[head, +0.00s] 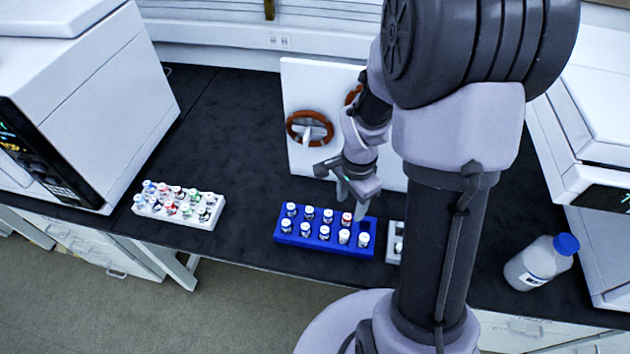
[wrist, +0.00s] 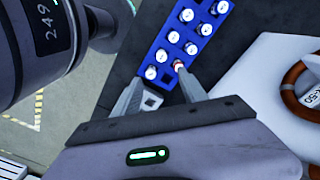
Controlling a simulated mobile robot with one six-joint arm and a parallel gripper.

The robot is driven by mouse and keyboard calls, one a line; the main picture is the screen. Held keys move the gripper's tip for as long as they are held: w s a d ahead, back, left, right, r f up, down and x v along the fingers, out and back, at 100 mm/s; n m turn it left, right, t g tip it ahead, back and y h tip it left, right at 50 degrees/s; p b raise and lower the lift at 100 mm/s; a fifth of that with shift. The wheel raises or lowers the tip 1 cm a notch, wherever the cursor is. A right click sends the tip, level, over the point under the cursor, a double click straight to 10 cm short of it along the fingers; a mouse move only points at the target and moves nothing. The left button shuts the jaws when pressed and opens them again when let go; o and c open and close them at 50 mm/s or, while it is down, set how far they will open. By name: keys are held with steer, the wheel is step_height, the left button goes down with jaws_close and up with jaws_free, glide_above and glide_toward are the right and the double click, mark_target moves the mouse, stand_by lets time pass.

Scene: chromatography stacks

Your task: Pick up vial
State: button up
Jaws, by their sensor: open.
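A blue rack (head: 325,247) holds several white-capped vials in two rows, and its right end has an empty spot. One vial with a red marking (head: 347,218) stands in the back row near that end. In the wrist view this red-marked vial (wrist: 179,66) shows close by the tip of the right finger, beside the other vials of the blue rack (wrist: 170,38). My gripper (head: 350,197) points down over the right end of the blue rack. In the wrist view my gripper (wrist: 158,78) has its fingers apart with nothing held between them. The task does not say which vial.
A white rack (head: 180,218) with several vials stands at the left. A small white holder (head: 394,243) sits just right of the blue rack, partly behind my arm. A white panel with a brown ring (head: 310,127) stands behind. A blue-capped bottle (head: 541,262) is at the right.

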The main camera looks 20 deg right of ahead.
steer(key=b, duration=0.4)
glide_toward(344, 234)
steer(key=f, duration=0.5)
steer(key=shift+s+d+f, duration=0.2)
steer(key=shift+s, duration=0.05)
steer(key=f, duration=0.1)
steer(key=f+b, duration=0.1)
steer(key=f, duration=0.1)
steer(key=f+b, duration=0.1)
steer(key=f, duration=0.1)
steer(key=shift+w+a+f, duration=0.1)
steer(key=shift+w+a, duration=0.15)
steer(key=shift+w, duration=0.05)
jaws_close()
